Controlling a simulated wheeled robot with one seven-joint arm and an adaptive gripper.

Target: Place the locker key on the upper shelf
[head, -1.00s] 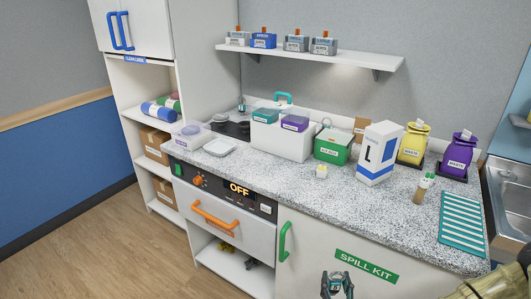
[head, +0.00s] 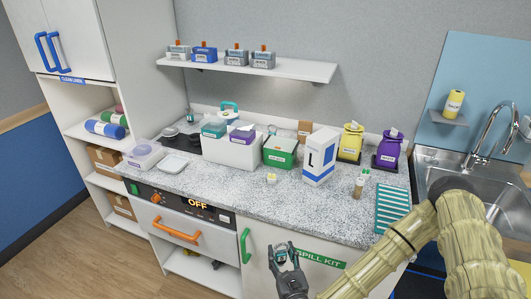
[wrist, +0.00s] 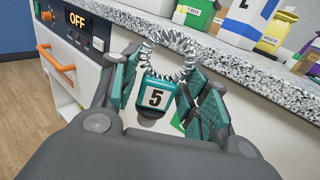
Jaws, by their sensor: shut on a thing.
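The locker key is a teal tag (wrist: 156,96) marked 5 on a clear coiled band (wrist: 165,50). My gripper (wrist: 158,85) is shut on it in the wrist view, with the tag between the two fingers and the coil standing up above them. In the head view my gripper (head: 284,252) is low, in front of the white cabinet door beside the SPILL KIT label. The key is too small to make out there. The upper shelf (head: 305,70) is a white wall shelf above the counter. Several small labelled boxes stand on its left and middle part, and its right end is bare.
The sink (head: 455,170) is at right. The air above the counter's front is clear.

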